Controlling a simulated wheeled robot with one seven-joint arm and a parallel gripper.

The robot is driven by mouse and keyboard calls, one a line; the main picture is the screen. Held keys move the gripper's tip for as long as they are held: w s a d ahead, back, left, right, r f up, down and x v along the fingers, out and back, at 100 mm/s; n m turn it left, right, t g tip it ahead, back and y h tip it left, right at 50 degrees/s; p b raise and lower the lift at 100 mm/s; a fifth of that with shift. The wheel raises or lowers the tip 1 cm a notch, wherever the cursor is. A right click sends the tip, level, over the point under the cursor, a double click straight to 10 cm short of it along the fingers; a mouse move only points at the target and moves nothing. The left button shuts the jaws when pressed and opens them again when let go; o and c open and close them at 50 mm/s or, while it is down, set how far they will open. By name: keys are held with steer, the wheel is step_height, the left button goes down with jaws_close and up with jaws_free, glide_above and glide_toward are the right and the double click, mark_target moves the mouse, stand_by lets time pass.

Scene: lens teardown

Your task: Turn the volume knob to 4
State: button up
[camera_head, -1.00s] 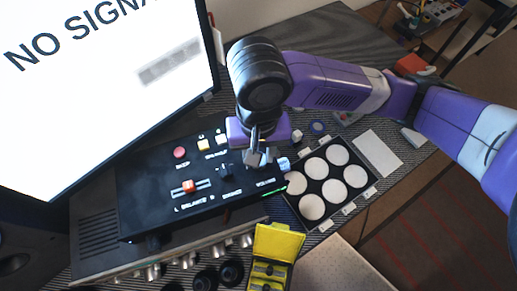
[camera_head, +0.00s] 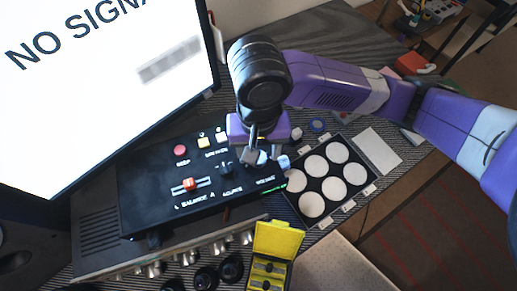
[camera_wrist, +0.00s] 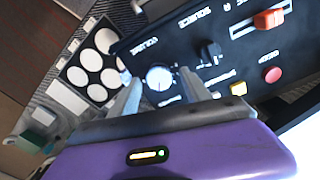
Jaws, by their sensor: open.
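The volume knob (camera_wrist: 158,77) has a pale round face with a small dark mark and sits by the VOLUME label on the black control panel (camera_wrist: 190,45). The numbers around it are too small to read. In the head view the knob (camera_head: 284,163) is at the panel's right end, partly hidden by a finger. My gripper (camera_head: 268,157) is open over that end. In the wrist view its two fingers (camera_wrist: 160,80) stand apart on either side of the knob; I cannot tell whether they touch it.
A dark switch (camera_wrist: 209,52), an orange slider (camera_head: 190,185), and red (camera_head: 180,150) and yellow buttons share the panel. A tray of white discs (camera_head: 312,205) lies close right of it. A yellow box (camera_head: 278,240) stands in front. The monitor (camera_head: 110,90) rises behind left.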

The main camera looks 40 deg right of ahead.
steer(key=shift+r, duration=0.1)
step_height(320, 180, up, 8)
steer(key=shift+f+p, duration=0.2)
steer(key=shift+p, duration=0.5)
